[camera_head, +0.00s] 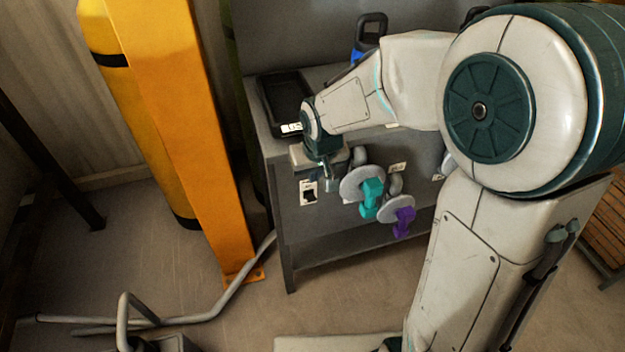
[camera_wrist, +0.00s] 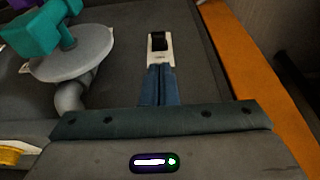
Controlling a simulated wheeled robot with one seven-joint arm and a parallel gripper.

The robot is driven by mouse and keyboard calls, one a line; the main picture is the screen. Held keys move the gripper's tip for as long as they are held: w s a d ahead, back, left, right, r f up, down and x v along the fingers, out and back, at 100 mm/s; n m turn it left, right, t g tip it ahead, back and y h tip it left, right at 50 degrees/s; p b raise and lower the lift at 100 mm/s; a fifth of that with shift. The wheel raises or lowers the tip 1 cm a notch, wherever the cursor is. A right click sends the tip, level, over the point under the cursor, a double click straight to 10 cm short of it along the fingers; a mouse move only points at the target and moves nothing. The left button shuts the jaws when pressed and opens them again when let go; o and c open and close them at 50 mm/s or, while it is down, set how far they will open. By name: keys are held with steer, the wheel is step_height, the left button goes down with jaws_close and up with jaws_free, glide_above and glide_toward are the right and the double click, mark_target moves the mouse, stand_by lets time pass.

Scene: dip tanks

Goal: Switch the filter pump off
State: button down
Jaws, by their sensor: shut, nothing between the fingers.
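A rocker switch (camera_head: 309,193) with a black rocker on a pale plate is on the dark grey front panel of the bench. It also shows in the wrist view (camera_wrist: 159,45), straight ahead of the fingertips. Which way the rocker is pressed I cannot tell. My gripper (camera_head: 329,183) is shut and empty, in front of the panel just right of the switch in the head view. In the wrist view its two blue fingers (camera_wrist: 159,70) are together, their tips overlapping the plate's lower edge. Whether they touch it I cannot tell.
A grey pipe fitting with a teal handle (camera_head: 370,198) is right of the switch, with a purple-handled one (camera_head: 403,222) beyond. An orange post (camera_head: 183,130) stands left of the bench. A dark tray (camera_head: 287,103) and a blue-handled item (camera_head: 369,35) are on top.

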mark_target(309, 196)
steer(key=b+x, duration=0.2)
steer(key=x, duration=0.6)
steer(key=shift+w+f, duration=0.15)
steer(key=shift+f, duration=0.2)
steer(key=shift+a, duration=0.15)
steer(key=shift+b, duration=0.35)
steer(key=shift+f+b, duration=0.2)
steer(key=shift+b, duration=0.35)
